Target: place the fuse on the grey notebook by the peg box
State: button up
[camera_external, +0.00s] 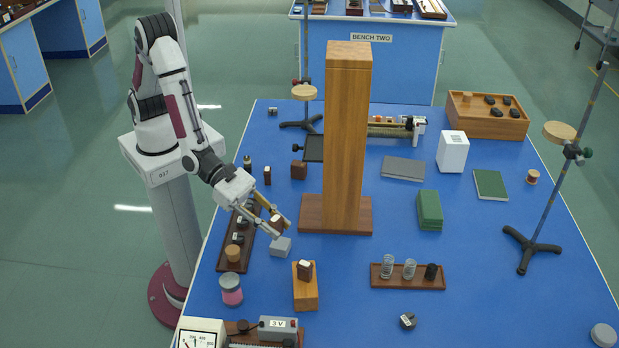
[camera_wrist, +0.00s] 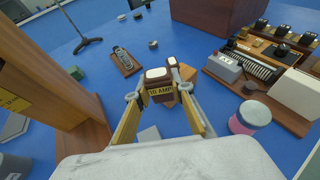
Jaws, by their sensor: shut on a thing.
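My gripper (camera_external: 280,224) is shut on a brown fuse (camera_external: 277,221). In the wrist view the fuse (camera_wrist: 160,91) shows a yellow "10 AMP" label and a pale top between the two fingers. It is held above the table's left side, near a small grey block (camera_external: 281,247). The grey notebook (camera_external: 403,168) lies flat and bare on the far middle of the bench, right of the tall wooden pillar. A wooden box (camera_external: 488,116) with dark pieces and a wooden block in it stands at the back right; I cannot tell if it is the peg box.
The tall wooden pillar (camera_external: 347,130) on its wide foot (camera_external: 312,213) stands between my gripper and the notebook. A white box (camera_external: 452,152) stands right of the notebook. A green box (camera_external: 429,210) is nearer. Another brown block (camera_external: 304,270) sits on a wooden block (camera_external: 306,293).

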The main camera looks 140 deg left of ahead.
jog(key=s+d+r+m+h, duration=0.2)
jog(key=s+d+r+h, duration=0.15)
jog(key=s+d, duration=0.3)
notch_tip(320, 180, up, 14)
jog(key=r+n+y, duration=0.1)
jog(key=n+y, duration=0.1)
jog(key=y, duration=0.2)
send_over(274, 219)
jog(key=w+a+r+n+g+y, duration=0.1)
jog(key=w+a+r+n+y, duration=0.2)
jog(key=a+r, duration=0.75)
jog(key=s+a+r+n+g+y, duration=0.15)
jog(key=s+a+r, duration=0.35)
jog(key=a+r, duration=0.5)
jog(key=s+a+r+n+g+y, duration=0.15)
jog(key=s+a+r, duration=0.25)
jog(key=a+r, duration=0.55)
jog(key=s+a+f+n+g+y, duration=0.2)
jog(key=a+f+n, duration=0.1)
jog(key=a+f, duration=1.2)
jog(key=f, duration=0.6)
jog(key=w+a+f+n+g, duration=0.1)
jog(key=a+f, duration=0.4)
jog(key=f, duration=0.5)
jog(key=a+f+g, duration=0.1)
jog(key=a+f, duration=0.4)
jog(key=f, duration=0.5)
jog(key=shift+w+a+f, duration=0.15)
jog(key=shift+w+f, duration=0.1)
jog(key=shift+w, duration=0.05)
